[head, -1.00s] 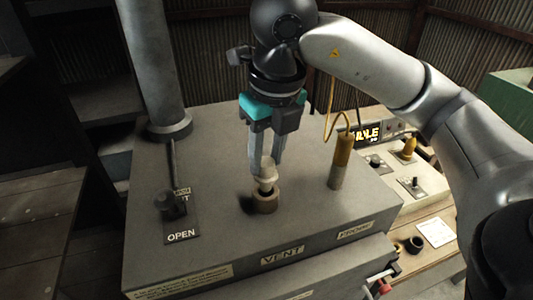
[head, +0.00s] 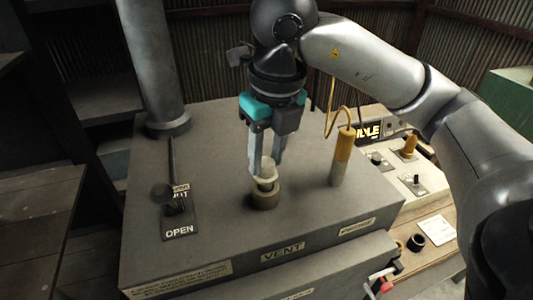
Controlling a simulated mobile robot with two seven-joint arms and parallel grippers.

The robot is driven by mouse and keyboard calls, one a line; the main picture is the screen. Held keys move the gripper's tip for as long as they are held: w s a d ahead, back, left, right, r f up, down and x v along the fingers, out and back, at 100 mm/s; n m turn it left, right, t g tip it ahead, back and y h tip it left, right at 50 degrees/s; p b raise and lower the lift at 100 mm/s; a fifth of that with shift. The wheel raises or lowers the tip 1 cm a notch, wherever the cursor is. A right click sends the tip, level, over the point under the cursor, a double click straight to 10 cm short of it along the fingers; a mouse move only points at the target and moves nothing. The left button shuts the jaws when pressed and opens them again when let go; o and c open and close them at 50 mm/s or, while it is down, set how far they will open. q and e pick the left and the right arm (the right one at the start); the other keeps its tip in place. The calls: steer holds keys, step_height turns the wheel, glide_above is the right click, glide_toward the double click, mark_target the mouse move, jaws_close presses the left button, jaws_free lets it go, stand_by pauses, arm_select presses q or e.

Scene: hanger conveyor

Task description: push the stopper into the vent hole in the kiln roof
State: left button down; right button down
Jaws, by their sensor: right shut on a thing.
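The kiln roof (head: 225,225) is a grey slab with a "VENT" label on its front edge. The vent hole's brown collar (head: 266,200) stands up from the roof above that label. The pale stopper (head: 267,180) is upright at the collar's mouth, its lower end at or just inside the rim; how deep it sits is hidden. My right gripper (head: 266,165) points down from above and is shut on the stopper's top. My left gripper is not in view.
A yellow-topped probe (head: 342,155) with a cable stands right of the collar. A flue pipe (head: 157,70) and a lever (head: 172,197) marked "OPEN" are at the left. A control panel (head: 400,170) showing "IDLE" is at the right. The roof between lever and collar is clear.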

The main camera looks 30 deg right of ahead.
steer(key=shift+f+b, duration=1.15)
steer(key=shift+f, duration=0.05)
stand_by(1.0)
steer(key=c, duration=0.8)
jaws_free()
steer(key=shift+o, duration=0.4)
steer(key=o, duration=0.5)
steer(key=shift+r, duration=0.1)
steer(key=r+p, duration=0.1)
steer(key=r, duration=0.4)
steer(key=s+r+p, duration=0.1)
steer(key=r+p, duration=0.1)
steer(key=r, duration=0.3)
steer(key=s+r+p, duration=0.1)
steer(key=r, duration=0.4)
steer(key=shift+s+p, duration=0.15)
steer(key=shift+p, duration=0.25)
